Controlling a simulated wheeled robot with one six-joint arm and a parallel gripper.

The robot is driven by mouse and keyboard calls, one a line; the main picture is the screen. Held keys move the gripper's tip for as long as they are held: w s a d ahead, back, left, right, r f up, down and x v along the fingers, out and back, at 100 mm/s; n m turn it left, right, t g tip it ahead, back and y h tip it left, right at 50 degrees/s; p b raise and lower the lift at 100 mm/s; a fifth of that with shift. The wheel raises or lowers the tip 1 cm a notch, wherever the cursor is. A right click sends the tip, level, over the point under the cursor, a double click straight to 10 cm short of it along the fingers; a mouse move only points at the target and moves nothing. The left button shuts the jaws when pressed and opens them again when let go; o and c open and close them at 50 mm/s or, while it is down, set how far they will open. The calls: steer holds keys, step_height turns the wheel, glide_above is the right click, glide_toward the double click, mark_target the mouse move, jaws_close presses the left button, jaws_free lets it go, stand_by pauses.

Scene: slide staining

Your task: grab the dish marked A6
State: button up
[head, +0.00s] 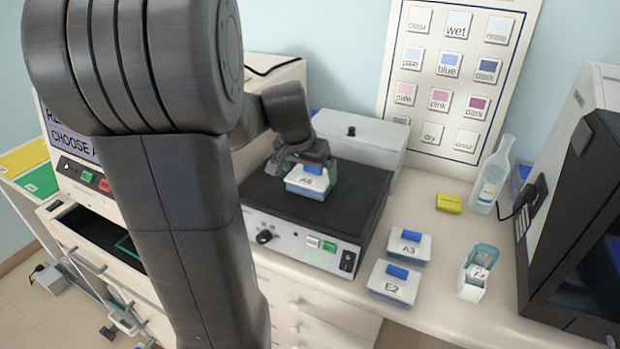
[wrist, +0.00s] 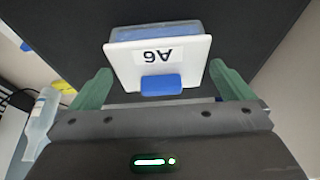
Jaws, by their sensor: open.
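The dish marked A6 (head: 309,182) is a small box with a white lid, a blue tab and bluish liquid inside. It stands on the black top of the shaker (head: 340,213) in the head view. In the wrist view the dish A6 (wrist: 157,60) is centred ahead, its label upside down. My gripper (wrist: 160,82) is open, with one green finger to each side of the lid and visible gaps between. In the head view my gripper (head: 303,165) is at the dish; its fingers are partly hidden there.
Dishes A3 (head: 407,247) and E2 (head: 393,283) stand on the bench right of the shaker. A small open container (head: 473,275), a yellow block (head: 449,204) and a clear bottle (head: 491,178) are further right. A grey box (head: 357,134) stands behind the black top.

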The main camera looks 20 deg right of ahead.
mark_target(311, 175)
steer(key=shift+x, duration=1.7)
steer(key=shift+d+r, duration=0.1)
steer(key=shift+d, duration=0.05)
steer(key=c, duration=0.8)
